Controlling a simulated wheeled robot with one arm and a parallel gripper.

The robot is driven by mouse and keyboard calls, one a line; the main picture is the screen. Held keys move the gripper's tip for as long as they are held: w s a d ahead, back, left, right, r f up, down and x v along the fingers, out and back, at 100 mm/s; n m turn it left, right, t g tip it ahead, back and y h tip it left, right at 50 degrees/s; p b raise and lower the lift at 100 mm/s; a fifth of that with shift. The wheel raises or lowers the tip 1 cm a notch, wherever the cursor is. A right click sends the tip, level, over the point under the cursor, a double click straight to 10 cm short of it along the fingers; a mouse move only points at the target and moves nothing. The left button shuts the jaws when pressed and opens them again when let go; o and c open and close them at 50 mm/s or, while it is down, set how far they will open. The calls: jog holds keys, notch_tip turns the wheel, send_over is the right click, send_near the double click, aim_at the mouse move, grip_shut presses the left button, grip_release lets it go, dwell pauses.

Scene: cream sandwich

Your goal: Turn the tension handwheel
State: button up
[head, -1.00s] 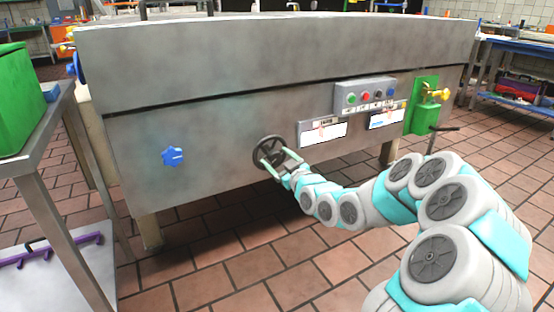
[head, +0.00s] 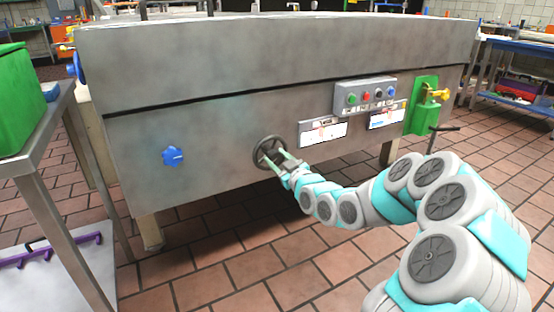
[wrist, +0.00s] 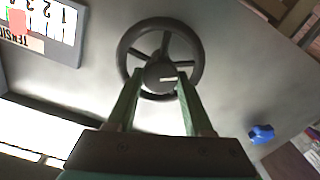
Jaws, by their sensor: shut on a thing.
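The dark tension handwheel (head: 268,153) is a round rim with spokes and a hub, on the front of the steel machine. In the wrist view the handwheel (wrist: 192,42) is upper middle, with a small pale mark on its hub. My gripper (head: 275,157) reaches it from the lower right. In the wrist view my gripper (wrist: 158,80) has its two green fingers on either side of the hub, inside the rim, shut on the wheel. The fingertips partly hide the lower spokes. A label reading TENSION (wrist: 45,30) with numbers sits beside the wheel.
A blue star knob (head: 172,156) is left of the wheel on the machine front. White gauge panels (head: 323,133) and a button box (head: 366,95) are to the right. A green bracket with a yellow valve (head: 422,106) is farther right. A steel table (head: 50,180) stands at left.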

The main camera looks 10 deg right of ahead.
jog(key=shift+m, duration=0.4)
grip_shut()
jog(key=shift+d+m+p, duration=0.1)
jog(key=shift+m+p, duration=0.35)
jog(key=shift+m, duration=1.95)
jog(key=o, duration=1.3)
grip_release()
jog(key=shift+c, duration=0.2)
jog(key=v, duration=0.8)
